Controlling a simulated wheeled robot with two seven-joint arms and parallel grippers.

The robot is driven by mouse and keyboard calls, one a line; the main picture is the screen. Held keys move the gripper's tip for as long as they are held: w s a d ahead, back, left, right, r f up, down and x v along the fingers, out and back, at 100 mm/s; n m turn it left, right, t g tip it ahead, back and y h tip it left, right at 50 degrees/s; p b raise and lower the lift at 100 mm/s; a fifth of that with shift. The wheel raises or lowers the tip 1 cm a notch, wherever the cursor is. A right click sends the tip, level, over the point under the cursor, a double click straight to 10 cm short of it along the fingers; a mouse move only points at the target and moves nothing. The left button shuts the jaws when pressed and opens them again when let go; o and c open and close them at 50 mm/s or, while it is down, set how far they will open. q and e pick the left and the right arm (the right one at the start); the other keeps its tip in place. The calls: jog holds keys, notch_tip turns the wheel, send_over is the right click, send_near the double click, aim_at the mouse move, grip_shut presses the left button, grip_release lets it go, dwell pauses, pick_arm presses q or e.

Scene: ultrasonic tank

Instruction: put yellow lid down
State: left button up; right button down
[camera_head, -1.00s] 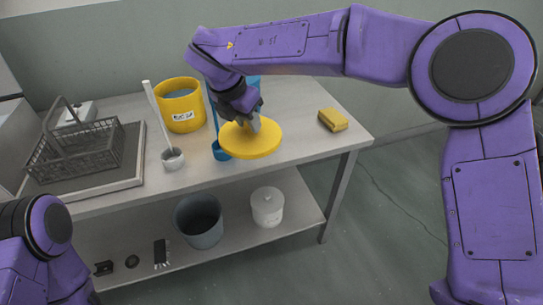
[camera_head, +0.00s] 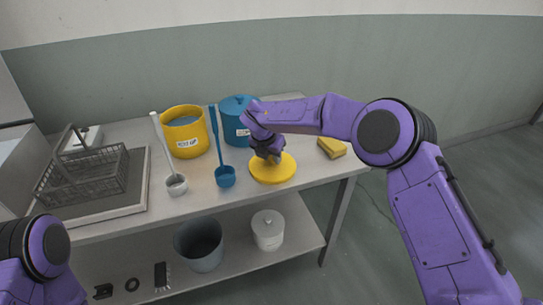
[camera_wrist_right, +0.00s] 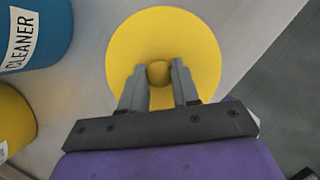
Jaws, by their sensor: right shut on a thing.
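The round yellow lid (camera_head: 272,173) is flat at the right part of the table, near its front edge. I cannot tell whether it touches the tabletop. My right gripper (camera_head: 270,156) is above the lid, shut on its knob. In the right wrist view the two fingers (camera_wrist_right: 159,85) stand on either side of the round yellow knob (camera_wrist_right: 159,73), with the lid's disc (camera_wrist_right: 125,50) around it. A yellow pot (camera_head: 187,140) without a lid stands at the back of the table. Only part of my left arm shows at the lower left; its gripper is out of view.
A blue lidded pot (camera_head: 235,128) stands behind the lid, and a blue ladle (camera_head: 225,178) lies to its left. A yellow sponge (camera_head: 332,147) is to the right. A white ladle (camera_head: 176,184) and a wire basket (camera_head: 85,180) are further left. The lower shelf holds a grey bucket (camera_head: 199,248).

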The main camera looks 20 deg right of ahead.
jog(key=shift+f, duration=0.55)
jog(key=c, duration=0.8)
grip_release()
jog(key=shift+r, duration=0.2)
jog(key=b+v, duration=0.1)
jog(key=v, duration=1.1)
jog(key=shift+a, duration=0.1)
